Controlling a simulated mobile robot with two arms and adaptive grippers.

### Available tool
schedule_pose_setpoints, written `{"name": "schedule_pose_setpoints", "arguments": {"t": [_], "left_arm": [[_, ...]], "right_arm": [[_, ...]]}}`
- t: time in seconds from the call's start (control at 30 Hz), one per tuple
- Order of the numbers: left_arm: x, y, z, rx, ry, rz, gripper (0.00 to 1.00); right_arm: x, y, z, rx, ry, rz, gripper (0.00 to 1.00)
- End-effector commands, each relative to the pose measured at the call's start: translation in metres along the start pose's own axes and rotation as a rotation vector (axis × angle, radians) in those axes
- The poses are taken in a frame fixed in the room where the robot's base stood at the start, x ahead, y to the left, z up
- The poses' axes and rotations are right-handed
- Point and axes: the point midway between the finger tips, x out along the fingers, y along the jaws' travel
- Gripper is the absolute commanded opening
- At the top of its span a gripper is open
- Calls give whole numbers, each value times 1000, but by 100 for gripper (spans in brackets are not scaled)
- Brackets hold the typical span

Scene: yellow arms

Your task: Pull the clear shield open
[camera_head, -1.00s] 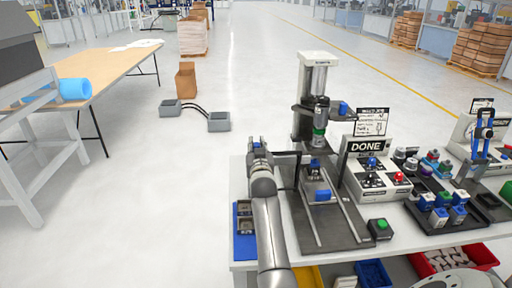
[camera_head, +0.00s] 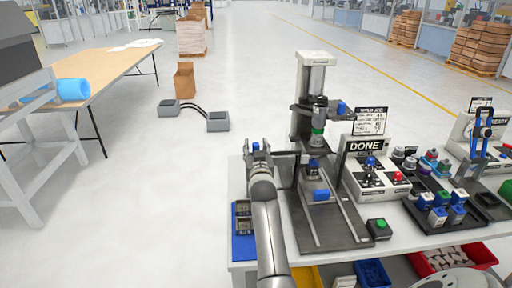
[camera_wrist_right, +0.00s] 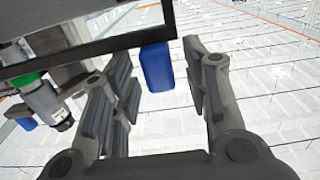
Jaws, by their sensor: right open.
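The clear shield (camera_wrist_right: 100,45) shows in the right wrist view as a black-edged see-through panel across the upper left. Its blue handle (camera_wrist_right: 155,67) hangs below the black edge. In the head view the shield's dark frame (camera_head: 284,154) stands at the left of the press (camera_head: 316,120), and a small blue bit of the handle (camera_head: 256,146) shows at the gripper. My right gripper (camera_head: 257,152) is open. In the wrist view its fingers (camera_wrist_right: 162,78) stand either side of the handle with gaps, not gripping it. My left gripper is not in view.
A fixture with two rails (camera_head: 330,220) and a blue block (camera_head: 323,195) lies under the press.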

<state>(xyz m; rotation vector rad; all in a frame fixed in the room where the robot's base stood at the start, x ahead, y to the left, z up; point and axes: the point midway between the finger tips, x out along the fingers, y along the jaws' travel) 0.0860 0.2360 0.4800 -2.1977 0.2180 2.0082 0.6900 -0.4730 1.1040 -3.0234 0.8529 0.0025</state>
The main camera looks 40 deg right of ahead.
Motion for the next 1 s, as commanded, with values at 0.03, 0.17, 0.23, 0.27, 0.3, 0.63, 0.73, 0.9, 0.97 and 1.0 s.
{"name": "schedule_pose_setpoints", "arguments": {"t": [0.03,0.17,0.23,0.27,0.3,0.63,0.73,0.9,0.97,1.0], "left_arm": [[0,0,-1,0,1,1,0],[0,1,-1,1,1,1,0],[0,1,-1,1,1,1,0],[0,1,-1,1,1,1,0],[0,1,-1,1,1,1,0],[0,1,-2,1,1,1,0],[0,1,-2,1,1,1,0],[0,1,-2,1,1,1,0],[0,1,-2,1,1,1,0],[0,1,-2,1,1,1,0]], "right_arm": [[-7,0,1,0,0,0,43],[-25,0,1,0,0,-1,43],[-34,0,1,0,-1,0,43],[-38,0,0,0,0,0,43],[-43,0,1,0,-1,0,43],[-62,0,0,0,0,0,43],[-62,0,0,0,0,0,43],[-62,0,0,0,0,0,43],[-62,0,0,0,0,0,43],[-62,1,0,0,0,0,43]]}}
